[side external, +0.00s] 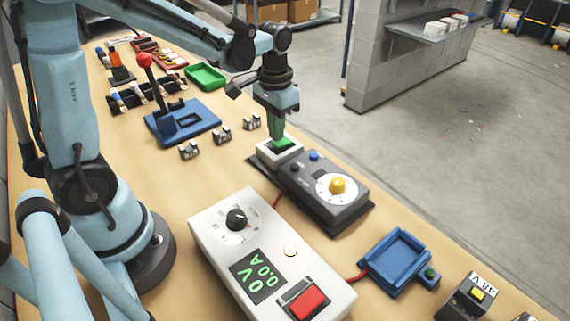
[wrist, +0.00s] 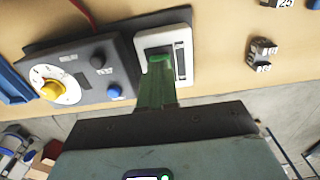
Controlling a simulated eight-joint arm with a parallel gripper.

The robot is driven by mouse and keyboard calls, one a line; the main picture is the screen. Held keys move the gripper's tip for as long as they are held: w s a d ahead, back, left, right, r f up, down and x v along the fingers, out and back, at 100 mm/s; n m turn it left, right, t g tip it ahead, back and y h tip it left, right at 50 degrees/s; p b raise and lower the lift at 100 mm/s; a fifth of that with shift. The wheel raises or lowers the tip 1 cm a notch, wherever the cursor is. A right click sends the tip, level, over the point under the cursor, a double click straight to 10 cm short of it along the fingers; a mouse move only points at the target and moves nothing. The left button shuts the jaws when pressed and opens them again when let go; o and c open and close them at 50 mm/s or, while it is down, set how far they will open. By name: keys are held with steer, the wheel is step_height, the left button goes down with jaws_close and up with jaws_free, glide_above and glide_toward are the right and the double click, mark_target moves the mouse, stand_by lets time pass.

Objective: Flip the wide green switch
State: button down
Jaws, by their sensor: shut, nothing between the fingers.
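The wide green switch (side external: 283,143) sits in a white housing (side external: 266,153) at the far end of a dark control box. In the wrist view the green switch (wrist: 160,58) shows inside the white frame (wrist: 182,62), just past my fingertips. My gripper (side external: 276,134) points down over the switch, with its green fingers shut and nothing between them. In the wrist view my gripper (wrist: 158,68) reaches the switch and hides part of it. The tips look to be at or touching the switch; exact contact is hard to tell.
The dark box (side external: 320,190) carries a yellow knob (side external: 337,186) and a blue button (side external: 314,156). A white power unit (side external: 265,255) with a red switch stands nearer. A blue lever base (side external: 182,122) and small numbered blocks (side external: 222,135) are at left.

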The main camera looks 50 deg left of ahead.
mark_target(277, 143)
steer(key=shift+f, duration=0.8)
stand_by(0.4)
steer(key=shift+r, duration=3.5)
steer(key=s+d+r+t, duration=0.1)
steer(key=s+d+t, duration=0.2)
steer(key=s+t, duration=0.4)
steer(key=shift+d, duration=0.4)
steer(key=shift+r, duration=0.1)
